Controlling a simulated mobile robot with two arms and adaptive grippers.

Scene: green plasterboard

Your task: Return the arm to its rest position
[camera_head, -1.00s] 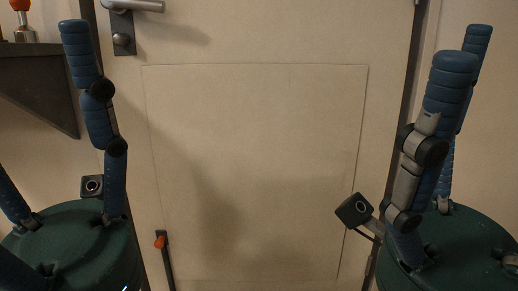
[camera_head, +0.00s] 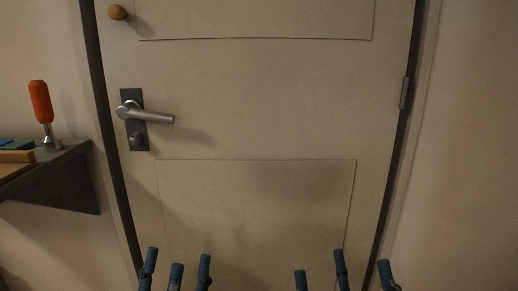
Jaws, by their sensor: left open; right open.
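My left gripper (camera_head: 176,264) shows at the bottom edge, left of centre. Only its blue finger ends are in view; they stand apart with nothing between them. My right gripper (camera_head: 342,267) shows at the bottom edge, right of centre, with its blue finger ends spread and empty. Both palms and both arms are below the picture. Both grippers appear in front of the lower part of a pale door (camera_head: 260,100), and I see no contact with it.
The door looks shut, with a metal lever handle (camera_head: 150,117) at left, a round wooden knob (camera_head: 118,12) above and a hinge (camera_head: 405,93) at right. A dark shelf (camera_head: 65,180) at left holds an orange-handled tool (camera_head: 40,101). The wall at right is bare.

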